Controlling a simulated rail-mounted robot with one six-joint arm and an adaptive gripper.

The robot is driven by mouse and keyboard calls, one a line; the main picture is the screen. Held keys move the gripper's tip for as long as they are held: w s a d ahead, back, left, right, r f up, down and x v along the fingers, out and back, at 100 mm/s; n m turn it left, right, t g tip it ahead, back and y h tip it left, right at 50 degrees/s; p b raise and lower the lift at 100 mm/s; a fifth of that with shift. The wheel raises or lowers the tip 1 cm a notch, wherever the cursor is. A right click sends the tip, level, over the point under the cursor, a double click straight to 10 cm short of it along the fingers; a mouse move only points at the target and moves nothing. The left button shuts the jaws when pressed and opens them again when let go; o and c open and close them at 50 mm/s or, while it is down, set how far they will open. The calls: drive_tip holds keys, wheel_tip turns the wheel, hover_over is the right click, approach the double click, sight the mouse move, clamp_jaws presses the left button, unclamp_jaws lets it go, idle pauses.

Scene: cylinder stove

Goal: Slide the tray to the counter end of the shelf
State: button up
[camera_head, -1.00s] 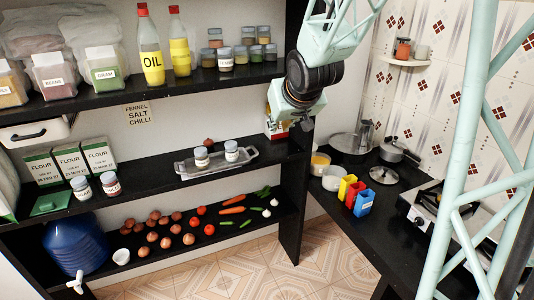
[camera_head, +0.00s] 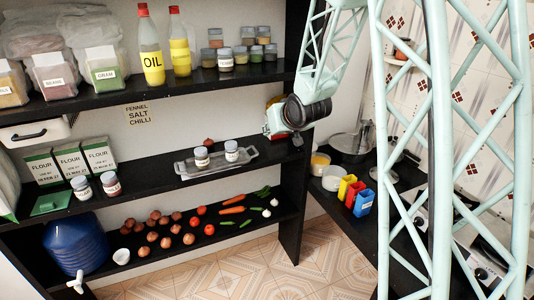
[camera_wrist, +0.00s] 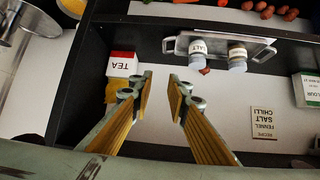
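The grey metal tray (camera_head: 215,171) lies on the middle shelf (camera_head: 150,193), right of centre, with handles at its ends. Two lidded jars stand on it, a left jar (camera_head: 201,157) and a right jar (camera_head: 231,151). In the wrist view, which looks upside down, the tray (camera_wrist: 266,52) is at the upper right, with the jar labelled SALT (camera_wrist: 197,54) nearer my fingers. My gripper (camera_wrist: 160,82) is open and empty, with nothing between its fingers, apart from the tray. In the head view it is near the shelf's right end, its fingertips hidden.
A red and white TEA box (camera_wrist: 122,64) is beside my left finger in the wrist view. The upright panel (camera_head: 291,215) bounds the shelf's right end. The counter beyond holds coloured containers (camera_head: 354,195) and pans.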

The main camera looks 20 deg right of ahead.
drive_tip(key=w+d+f+t, duration=0.1)
drive_tip(key=w+f, duration=0.4)
drive_tip(key=f, duration=0.1)
drive_tip(key=t+y, duration=0.2)
approach(255, 149)
drive_tip(key=shift+d+v, duration=0.2)
drive_tip(key=shift+v, duration=1.5)
drive_tip(key=shift+w, duration=0.15)
drive_tip(key=shift+p+x, duration=0.65)
drive_tip(key=shift+x, duration=6.15)
drive_tip(key=shift+a, duration=0.1)
drive_tip(key=shift+c, duration=0.5)
clamp_jaws()
